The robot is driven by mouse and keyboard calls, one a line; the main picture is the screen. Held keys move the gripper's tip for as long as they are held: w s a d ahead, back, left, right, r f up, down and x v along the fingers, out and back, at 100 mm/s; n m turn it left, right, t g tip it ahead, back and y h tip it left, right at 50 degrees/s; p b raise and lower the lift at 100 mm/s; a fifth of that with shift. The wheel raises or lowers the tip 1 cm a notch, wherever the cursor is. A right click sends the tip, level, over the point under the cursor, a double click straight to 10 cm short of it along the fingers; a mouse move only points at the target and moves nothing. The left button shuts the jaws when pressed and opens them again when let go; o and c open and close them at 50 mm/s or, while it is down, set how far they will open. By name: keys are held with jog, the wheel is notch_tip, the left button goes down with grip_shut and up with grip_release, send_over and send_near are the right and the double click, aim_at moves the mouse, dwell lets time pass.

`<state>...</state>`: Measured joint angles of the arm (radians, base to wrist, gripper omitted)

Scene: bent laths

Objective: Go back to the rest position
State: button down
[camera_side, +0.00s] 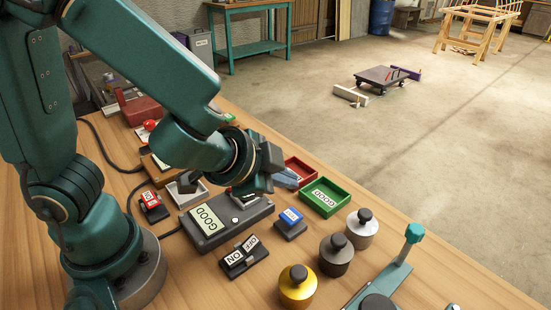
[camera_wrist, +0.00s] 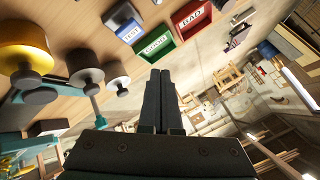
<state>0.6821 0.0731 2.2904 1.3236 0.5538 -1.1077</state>
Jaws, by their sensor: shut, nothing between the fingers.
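My gripper (camera_wrist: 162,88) is shut, with its two dark fingers side by side and nothing between them in the wrist view. In the side view my gripper (camera_side: 281,176) is above the table, near the red tray and the grey device with a GOOD display (camera_side: 208,219). The green tray labelled GOOD (camera_side: 326,197) stands just right of it; this tray also shows in the wrist view (camera_wrist: 157,45). The red tray (camera_side: 301,170) is partly hidden behind my gripper in the side view; its BAD label shows in the wrist view (camera_wrist: 190,16). No lath can be made out on the table.
A blue TEST button (camera_side: 290,223), an ON/OFF switch (camera_side: 243,256) and a red-topped block (camera_side: 152,206) stand near the device. Brass (camera_side: 297,287), dark (camera_side: 336,254) and silver (camera_side: 362,228) weights stand in front. Open floor lies beyond the table edge.

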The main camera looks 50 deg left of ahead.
jog(key=s+a+r+n+y, duration=0.35)
jog(key=a+r+n, duration=0.35)
jog(key=a, duration=0.4)
jog(key=s+d+f+g+h, duration=0.1)
jog(key=s+d+g+h, duration=0.2)
jog(key=s, duration=0.5)
jog(key=d+h, duration=0.1)
jog(key=d, duration=0.1)
jog(key=shift+d+f+n+g, duration=0.25)
jog(key=shift+d+n+g, duration=0.05)
jog(key=shift+n, duration=0.1)
